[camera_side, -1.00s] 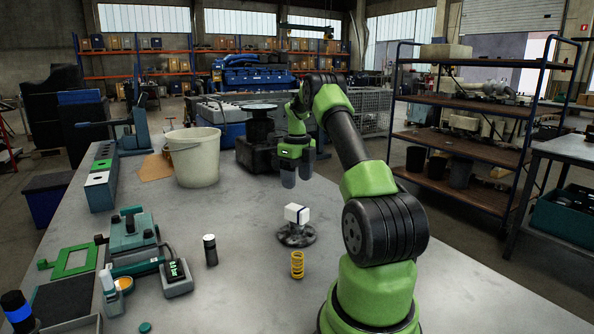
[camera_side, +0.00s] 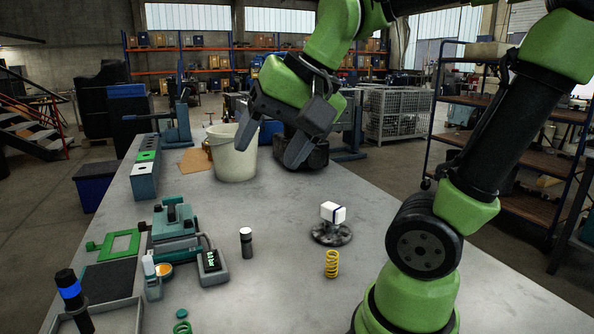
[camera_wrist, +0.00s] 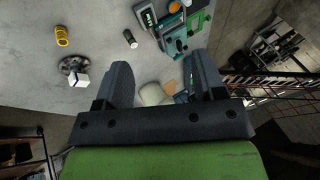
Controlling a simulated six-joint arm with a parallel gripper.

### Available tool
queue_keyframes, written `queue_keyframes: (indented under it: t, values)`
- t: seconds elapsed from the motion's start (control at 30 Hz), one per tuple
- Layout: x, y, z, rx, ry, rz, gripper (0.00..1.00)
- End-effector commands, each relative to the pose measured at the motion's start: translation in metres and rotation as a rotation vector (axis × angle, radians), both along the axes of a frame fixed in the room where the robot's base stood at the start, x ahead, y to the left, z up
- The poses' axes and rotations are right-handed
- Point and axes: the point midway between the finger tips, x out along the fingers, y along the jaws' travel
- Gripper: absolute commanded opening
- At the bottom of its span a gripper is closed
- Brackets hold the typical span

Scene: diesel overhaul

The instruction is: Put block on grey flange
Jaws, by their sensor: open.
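The block (camera_side: 332,212) is white with a dark band near one end. It rests on top of the grey flange (camera_side: 332,235), a dark grey round disc on the table. In the wrist view the block (camera_wrist: 81,79) and flange (camera_wrist: 73,65) are at the left, outside my jaws. My gripper (camera_side: 268,152) is open and empty, raised above the table and apart from the block, up and to its left in the side view. In the wrist view its two fingers (camera_wrist: 158,66) are spread wide with nothing between them.
A yellow spring (camera_side: 331,264) stands in front of the flange. A small dark cylinder (camera_side: 246,243) with a white top stands to the left. A white bucket (camera_side: 233,160) is behind. Teal equipment (camera_side: 174,232) fills the left side. The table's right side is clear.

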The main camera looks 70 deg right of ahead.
Motion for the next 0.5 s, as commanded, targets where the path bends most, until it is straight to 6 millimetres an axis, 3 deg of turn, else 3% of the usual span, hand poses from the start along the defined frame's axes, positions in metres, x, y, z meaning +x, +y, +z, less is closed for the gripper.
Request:
queue_keyframes:
  t: [0.1, 0.2, 0.5]
  values:
    - [-0.030, 0.025, -0.009, -0.100, -0.083, 0.271, 0.63]
    - [-0.043, 0.034, -0.016, -0.152, -0.126, 0.402, 0.63]
    - [-0.049, 0.038, -0.020, -0.183, -0.146, 0.471, 0.63]
